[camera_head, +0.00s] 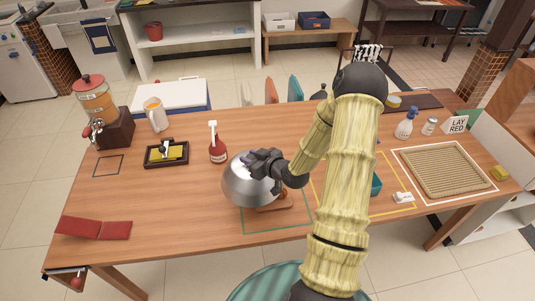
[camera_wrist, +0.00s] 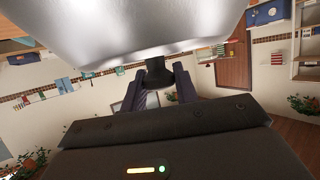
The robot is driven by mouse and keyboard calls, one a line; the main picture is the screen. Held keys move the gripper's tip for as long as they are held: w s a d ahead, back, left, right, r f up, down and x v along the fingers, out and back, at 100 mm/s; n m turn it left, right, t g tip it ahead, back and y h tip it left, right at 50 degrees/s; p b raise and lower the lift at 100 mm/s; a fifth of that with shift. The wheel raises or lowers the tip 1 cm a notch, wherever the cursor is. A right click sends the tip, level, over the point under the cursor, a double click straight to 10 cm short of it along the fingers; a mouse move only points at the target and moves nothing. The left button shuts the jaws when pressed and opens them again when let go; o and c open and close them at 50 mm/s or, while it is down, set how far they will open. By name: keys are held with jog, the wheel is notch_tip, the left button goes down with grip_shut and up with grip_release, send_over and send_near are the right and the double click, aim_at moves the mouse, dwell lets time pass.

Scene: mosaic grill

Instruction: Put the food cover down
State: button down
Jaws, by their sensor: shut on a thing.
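The food cover (camera_head: 246,184) is a shiny silver dome near the middle of the wooden table. My gripper (camera_head: 262,163) is shut on its dark knob, at the upper right of the dome. The cover looks tilted, and a brown item (camera_head: 275,203) shows by its lower right edge, inside a green outlined square (camera_head: 278,231). Whether the rim touches the table cannot be told. In the wrist view the cover (camera_wrist: 140,25) fills the top, with its dark knob between the fingers of my gripper (camera_wrist: 157,75).
A red sauce bottle (camera_head: 218,146) stands close behind the cover. A black tray (camera_head: 167,153), a mug (camera_head: 155,115) and a drink dispenser (camera_head: 98,108) are at the left. Red folded mats (camera_head: 93,228) lie front left. A woven mat (camera_head: 446,169) is at the right. The table left of the cover is clear.

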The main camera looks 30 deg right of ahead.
aim_at(234, 169)
jog(key=a+p, duration=0.1)
jog(key=a, duration=0.1)
jog(key=a+r+m+h+p, duration=0.1)
jog(key=a+p, duration=0.1)
jog(key=a+r+m+h+p, duration=0.1)
jog(key=a+p, duration=0.2)
jog(key=s+m+h+p, duration=0.1)
jog(key=s+a+h+p, duration=0.1)
jog(key=shift+s+a+f+t, duration=0.2)
jog(key=shift+a+f+t, duration=0.05)
jog(key=shift+a+t, duration=0.05)
jog(key=shift+s+f+m, duration=0.15)
jog(key=shift+f+m, duration=0.05)
jog(key=shift+m, duration=0.1)
